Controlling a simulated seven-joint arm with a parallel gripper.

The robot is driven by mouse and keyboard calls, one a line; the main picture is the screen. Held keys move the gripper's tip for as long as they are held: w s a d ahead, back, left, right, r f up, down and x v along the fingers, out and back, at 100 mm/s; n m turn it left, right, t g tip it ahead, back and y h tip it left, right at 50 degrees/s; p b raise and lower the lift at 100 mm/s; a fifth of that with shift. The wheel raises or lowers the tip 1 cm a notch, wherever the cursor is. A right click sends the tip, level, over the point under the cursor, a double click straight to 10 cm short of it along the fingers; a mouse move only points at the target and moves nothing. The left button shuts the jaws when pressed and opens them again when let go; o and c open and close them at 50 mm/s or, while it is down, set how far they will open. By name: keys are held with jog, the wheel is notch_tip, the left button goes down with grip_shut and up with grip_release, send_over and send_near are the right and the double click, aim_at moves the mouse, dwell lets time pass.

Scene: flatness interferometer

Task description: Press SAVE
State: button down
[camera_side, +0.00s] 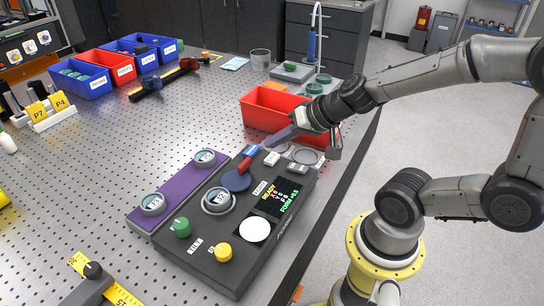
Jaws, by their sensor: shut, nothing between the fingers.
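The dark interferometer console (195,258) stands on the perforated bench, with a lit screen (282,197) showing READY and a few lines of values. Pale buttons sit at its far end: one white button (271,158) and another (297,169) to its right. Their lettering is too small to read, so I cannot tell which is SAVE. My gripper (268,144) is shut and empty, reaching in from the right with its fingertips close to the far edge of the console, near the white button. I cannot tell whether they touch anything.
A red bin (262,108) stands just behind my gripper. Blue bins (85,82) are at the far left.

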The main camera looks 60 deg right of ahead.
aim_at(267, 157)
jog(key=shift+f, duration=0.6)
jog(key=shift+f, duration=0.25)
dwell(1.6)
jog(key=shift+f, duration=0.2)
jog(key=shift+f, duration=0.5)
dwell(0.8)
jog(key=shift+r, duration=0.9)
notch_tip(267, 157, up, 5)
dwell(0.6)
